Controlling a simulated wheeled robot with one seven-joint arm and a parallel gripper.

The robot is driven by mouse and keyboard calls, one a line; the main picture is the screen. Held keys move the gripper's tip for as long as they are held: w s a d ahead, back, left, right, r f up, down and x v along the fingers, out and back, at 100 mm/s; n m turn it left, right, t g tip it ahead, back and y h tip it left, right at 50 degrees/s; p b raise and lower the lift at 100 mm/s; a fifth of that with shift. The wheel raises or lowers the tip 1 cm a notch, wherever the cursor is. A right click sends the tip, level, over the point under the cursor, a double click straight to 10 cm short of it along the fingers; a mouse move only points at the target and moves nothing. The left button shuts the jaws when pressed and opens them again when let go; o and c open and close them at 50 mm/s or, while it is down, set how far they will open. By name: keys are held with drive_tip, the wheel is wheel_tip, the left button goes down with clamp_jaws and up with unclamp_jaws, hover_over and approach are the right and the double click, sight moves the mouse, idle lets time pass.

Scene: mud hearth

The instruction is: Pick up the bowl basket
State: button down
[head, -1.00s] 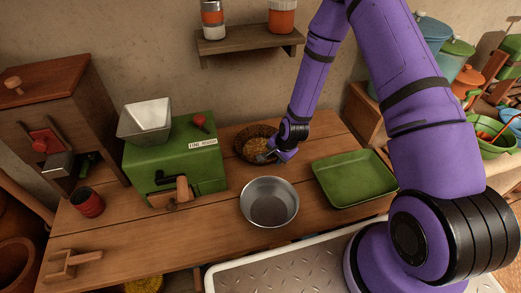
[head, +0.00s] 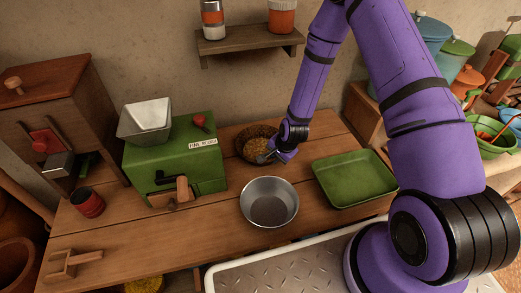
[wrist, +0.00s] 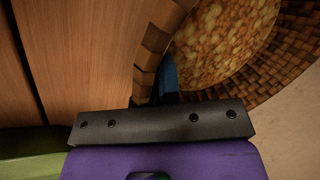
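The bowl basket (head: 252,137) is a brown woven bowl with golden, grain-like contents. It stands at the back of the wooden table, against the wall, right of the green mill. My gripper (head: 266,157) is low at the basket's front right edge. In the wrist view the woven basket (wrist: 295,62) fills the upper right. A blue finger (wrist: 168,76) shows just inside its rim, close to the middle of the dark gripper bar, so my gripper looks shut on the rim. The other finger is hidden or too dark to make out.
A metal bowl (head: 269,222) stands in front of the basket, and a green tray (head: 355,196) lies to the right. The green mill (head: 175,175) is close on the left. A shelf (head: 250,45) with jars hangs above.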

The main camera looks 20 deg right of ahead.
idle(0.3)
wheel_tip(320, 180, up, 11)
drive_tip(key=shift+f, duration=0.2)
idle(0.4)
idle(0.9)
